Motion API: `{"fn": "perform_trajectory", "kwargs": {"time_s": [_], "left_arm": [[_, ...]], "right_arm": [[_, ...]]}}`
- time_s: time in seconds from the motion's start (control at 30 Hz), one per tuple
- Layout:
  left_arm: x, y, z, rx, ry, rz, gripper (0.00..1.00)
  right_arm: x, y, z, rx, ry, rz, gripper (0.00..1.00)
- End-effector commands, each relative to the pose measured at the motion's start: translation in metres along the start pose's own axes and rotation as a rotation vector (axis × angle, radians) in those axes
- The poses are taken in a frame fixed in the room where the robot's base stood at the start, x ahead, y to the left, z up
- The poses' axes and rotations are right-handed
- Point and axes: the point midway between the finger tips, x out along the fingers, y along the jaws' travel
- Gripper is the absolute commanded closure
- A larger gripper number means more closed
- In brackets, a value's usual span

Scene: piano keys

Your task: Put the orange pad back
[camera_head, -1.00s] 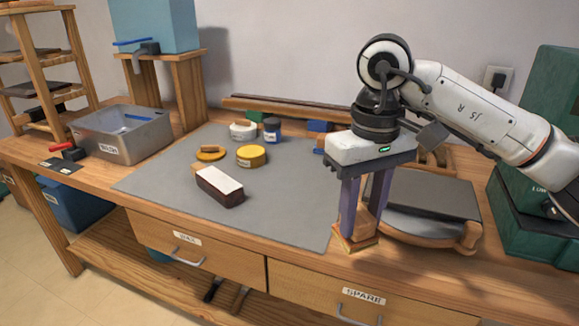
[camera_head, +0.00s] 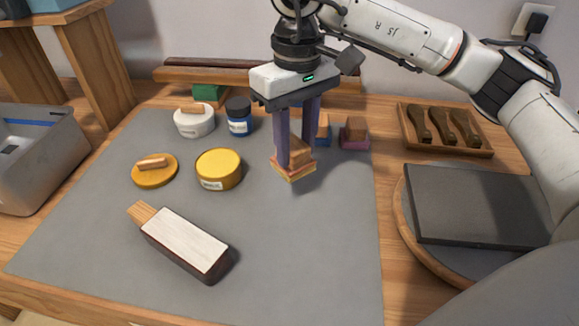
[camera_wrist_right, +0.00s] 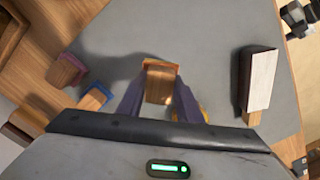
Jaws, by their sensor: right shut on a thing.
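The orange pad (camera_head: 294,171), a wooden block with an orange and yellow base, is between the fingers of my right gripper (camera_head: 297,152). The gripper points down and is shut on its wooden grip. The pad is upright over the right part of the grey mat (camera_head: 300,240); I cannot tell whether its base touches the mat. In the right wrist view the pad (camera_wrist_right: 160,84) sits between the two purple fingers. A blue pad (camera_head: 324,133) and a purple pad (camera_head: 354,136) stand just behind and right of it. My left gripper is not in view.
A green pad (camera_head: 208,92) stands at the back by a wooden rail (camera_head: 235,75). A yellow tin (camera_head: 218,169), white jar (camera_head: 194,122), blue jar (camera_head: 239,117) and dark-sided eraser block (camera_head: 186,242) are on the mat. A tool tray (camera_head: 446,130) and dark slab (camera_head: 475,205) lie right. The mat's front right is clear.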

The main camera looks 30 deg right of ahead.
Motion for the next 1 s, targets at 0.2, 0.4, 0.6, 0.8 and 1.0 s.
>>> {"fn": "perform_trajectory", "kwargs": {"time_s": [0.2,0.4,0.6,0.8,1.0], "left_arm": [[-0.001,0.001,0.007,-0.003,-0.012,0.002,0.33],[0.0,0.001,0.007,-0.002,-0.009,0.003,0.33],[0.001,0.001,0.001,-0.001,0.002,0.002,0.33],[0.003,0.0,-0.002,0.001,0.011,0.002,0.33],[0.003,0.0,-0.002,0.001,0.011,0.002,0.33]], "right_arm": [[0.022,0.0,0.0,0.0,0.001,0.0,0.96],[0.048,0.0,0.0,0.0,-0.001,0.0,0.96],[0.057,0.0,0.0,0.0,0.002,-0.001,0.96],[0.06,0.0,0.0,0.0,0.002,-0.001,0.96],[0.06,0.0,0.0,0.0,0.001,-0.001,0.49]]}}
